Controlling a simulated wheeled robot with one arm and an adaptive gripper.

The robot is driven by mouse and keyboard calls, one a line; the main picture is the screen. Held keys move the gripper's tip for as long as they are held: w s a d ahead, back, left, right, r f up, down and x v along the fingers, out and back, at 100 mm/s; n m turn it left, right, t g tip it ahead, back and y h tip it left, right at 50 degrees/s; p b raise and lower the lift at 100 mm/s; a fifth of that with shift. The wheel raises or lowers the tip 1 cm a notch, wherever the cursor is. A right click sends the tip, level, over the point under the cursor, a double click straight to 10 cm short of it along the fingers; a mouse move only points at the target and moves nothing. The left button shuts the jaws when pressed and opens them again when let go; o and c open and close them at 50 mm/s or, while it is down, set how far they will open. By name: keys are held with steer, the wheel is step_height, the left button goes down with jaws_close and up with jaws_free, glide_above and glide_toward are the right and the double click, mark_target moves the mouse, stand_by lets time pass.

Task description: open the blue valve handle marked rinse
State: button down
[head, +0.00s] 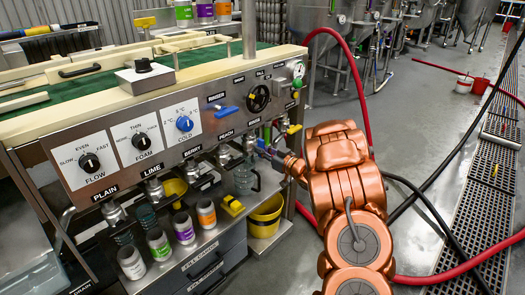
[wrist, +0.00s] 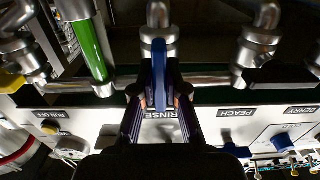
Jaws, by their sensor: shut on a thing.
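The blue valve handle (wrist: 158,65) stands in the middle of the wrist view, on a steel valve beside the RINSE label (wrist: 160,114). The wrist picture is upside down. My gripper (wrist: 160,93) has one finger on each side of the handle and is shut on it. The handle points lengthwise between the fingers. In the head view my gripper (head: 262,149) reaches the right end of the tap row, under the panel. There the handle is mostly hidden by my gripper and arm.
A PEACH tap (wrist: 256,50) is on one side and a green tube (wrist: 90,48) on the other. Another blue handle (head: 228,110) is on the panel. Several cups, a yellow bucket (head: 265,215) and a red hose (head: 350,70) are nearby. Floor at right is partly clear.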

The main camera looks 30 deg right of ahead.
steer(key=c, duration=1.2)
jaws_free()
steer(key=v, duration=1.2)
steer(key=shift+r, duration=0.1)
